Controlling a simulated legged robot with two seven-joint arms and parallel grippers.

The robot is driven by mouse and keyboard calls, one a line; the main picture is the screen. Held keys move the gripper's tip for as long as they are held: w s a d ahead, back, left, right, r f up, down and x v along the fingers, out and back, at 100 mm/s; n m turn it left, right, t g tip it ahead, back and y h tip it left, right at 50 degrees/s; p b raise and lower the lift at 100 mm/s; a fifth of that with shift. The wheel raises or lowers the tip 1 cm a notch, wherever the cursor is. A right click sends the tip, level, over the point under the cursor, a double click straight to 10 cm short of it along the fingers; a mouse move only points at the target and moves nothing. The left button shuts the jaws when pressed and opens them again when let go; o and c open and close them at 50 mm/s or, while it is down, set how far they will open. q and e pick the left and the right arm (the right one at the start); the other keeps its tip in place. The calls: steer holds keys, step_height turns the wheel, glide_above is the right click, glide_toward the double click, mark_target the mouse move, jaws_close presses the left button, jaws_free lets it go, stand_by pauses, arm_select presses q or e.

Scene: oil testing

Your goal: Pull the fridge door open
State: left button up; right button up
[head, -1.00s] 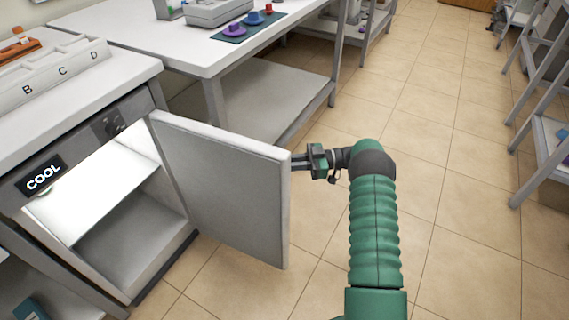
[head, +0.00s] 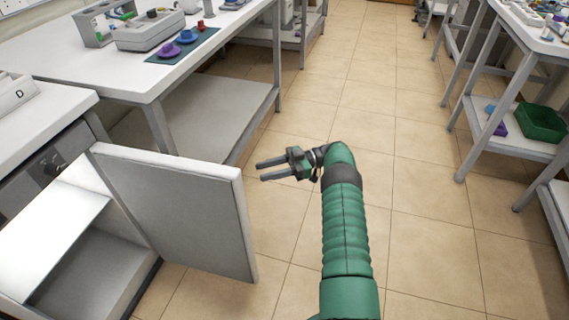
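The fridge door (head: 178,212) stands wide open, swung out from the fridge (head: 82,262) at the lower left. The fridge's lit inside and a bright shelf show. My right gripper (head: 261,171) is open and empty, its two fingers apart and pointing left. It is to the right of the door's free edge, apart from it, with a visible gap over the floor. No handle shows on the visible face of the door. My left gripper is not in view.
A white workbench (head: 130,62) with a lower shelf stands behind the door. Another rack (head: 508,139) with a green crate (head: 541,122) is at the right. The tiled floor (head: 375,110) between them is clear.

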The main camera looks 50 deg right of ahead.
steer(key=b+v, duration=0.7)
steer(key=shift+d, duration=0.15)
stand_by(0.3)
